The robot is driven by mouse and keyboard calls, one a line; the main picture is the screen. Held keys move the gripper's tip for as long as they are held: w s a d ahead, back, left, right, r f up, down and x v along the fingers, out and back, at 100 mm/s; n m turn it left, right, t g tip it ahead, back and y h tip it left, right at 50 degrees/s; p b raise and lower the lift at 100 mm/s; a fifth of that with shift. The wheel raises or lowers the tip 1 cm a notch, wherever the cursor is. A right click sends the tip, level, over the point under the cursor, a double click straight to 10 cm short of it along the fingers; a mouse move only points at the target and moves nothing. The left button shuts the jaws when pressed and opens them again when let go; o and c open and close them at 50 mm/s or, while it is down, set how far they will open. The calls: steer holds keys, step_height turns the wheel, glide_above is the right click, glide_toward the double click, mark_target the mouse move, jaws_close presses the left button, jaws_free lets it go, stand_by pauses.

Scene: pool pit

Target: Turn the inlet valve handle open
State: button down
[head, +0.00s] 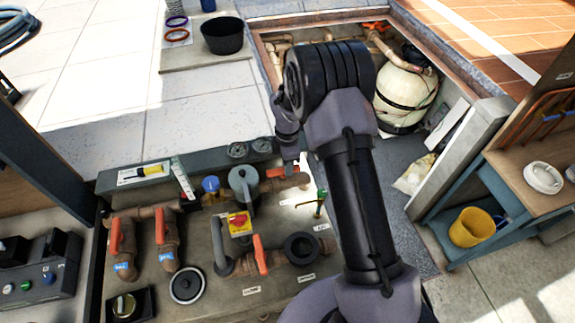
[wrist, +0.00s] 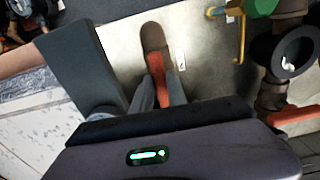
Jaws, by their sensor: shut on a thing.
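The inlet valve handle is most likely the orange lever (wrist: 156,72) in the wrist view, on a brown pipe fitting (wrist: 153,36). My gripper (wrist: 160,84) is shut on this lever, with one finger on each side of it. In the head view the orange lever (head: 295,179) shows just below my gripper (head: 290,164), at the back of the valve bench; the fingers are mostly hidden there. A small white label (wrist: 181,62) lies beside the lever, too small to read.
A green tap (head: 319,199) and a black ring fitting (head: 302,248) stand close to the right. A raised dark ledge (wrist: 82,62) runs beside the fingers.

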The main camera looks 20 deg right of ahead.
stand_by(0.4)
steer(key=c, duration=1.3)
jaws_free()
step_height(320, 180, up, 18)
steer(key=shift+f+p, duration=0.25)
steer(key=shift+p, duration=0.7)
